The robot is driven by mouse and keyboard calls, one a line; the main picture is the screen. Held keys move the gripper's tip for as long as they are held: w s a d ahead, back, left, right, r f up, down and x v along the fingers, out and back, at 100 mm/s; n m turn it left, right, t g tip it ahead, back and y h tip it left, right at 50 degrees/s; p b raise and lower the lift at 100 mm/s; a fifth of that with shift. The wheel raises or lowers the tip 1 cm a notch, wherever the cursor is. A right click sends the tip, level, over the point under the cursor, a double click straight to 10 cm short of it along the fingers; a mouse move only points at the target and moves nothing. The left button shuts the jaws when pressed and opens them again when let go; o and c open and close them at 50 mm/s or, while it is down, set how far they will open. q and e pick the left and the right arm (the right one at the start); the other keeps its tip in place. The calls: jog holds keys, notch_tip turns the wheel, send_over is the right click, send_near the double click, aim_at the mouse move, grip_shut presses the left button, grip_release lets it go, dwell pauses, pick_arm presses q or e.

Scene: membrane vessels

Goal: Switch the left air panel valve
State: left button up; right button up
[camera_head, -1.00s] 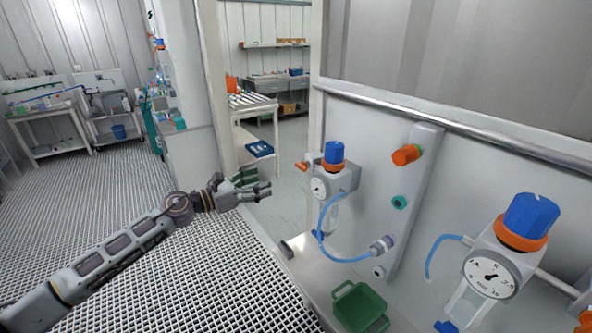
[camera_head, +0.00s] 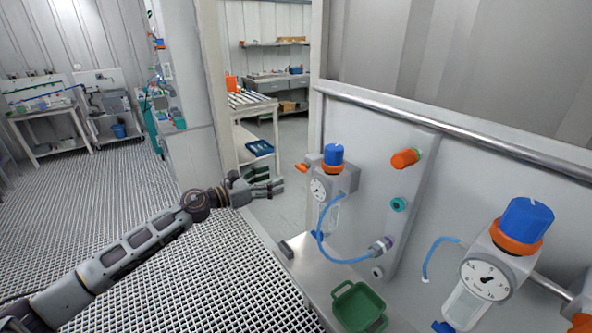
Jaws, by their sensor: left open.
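The air panel (camera_head: 368,205) is a pale wall panel on the right. Its left regulator (camera_head: 333,180) has a blue knob over an orange ring, a round gauge and a clear bowl. A small orange valve handle (camera_head: 301,168) sticks out at the left side of this regulator. A larger orange knob (camera_head: 405,158) and a teal fitting (camera_head: 398,204) sit on the panel's middle strip. My left gripper (camera_head: 278,186) is open and empty, pointing right, a short way left of the left regulator and apart from it. My right gripper is not in view.
A second regulator (camera_head: 497,262) with a blue knob stands at the right. Blue hoses hang by both regulators. A green basket (camera_head: 359,307) sits on the ledge below. A metal rail (camera_head: 450,130) runs along the panel top. A roller table (camera_head: 252,101) stands behind.

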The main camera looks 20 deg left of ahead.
aim_at(299, 169)
pick_arm(q)
jog(key=shift+p+x, duration=0.9)
jog(key=shift+x, duration=1.8)
jog(key=shift+w+d+r, duration=0.15)
jog(key=shift+w+d, duration=0.25)
jog(key=shift+w, duration=0.1)
jog(key=shift+p+x, duration=0.5)
jog(key=shift+x, duration=0.7)
jog(key=shift+w+d, duration=0.2)
jog(key=shift+d, duration=0.05)
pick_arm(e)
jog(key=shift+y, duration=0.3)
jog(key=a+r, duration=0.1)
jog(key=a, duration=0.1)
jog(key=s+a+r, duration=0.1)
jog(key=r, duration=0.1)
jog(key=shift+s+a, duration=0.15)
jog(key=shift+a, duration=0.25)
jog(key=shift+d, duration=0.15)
pick_arm(q)
jog(key=c, duration=1)
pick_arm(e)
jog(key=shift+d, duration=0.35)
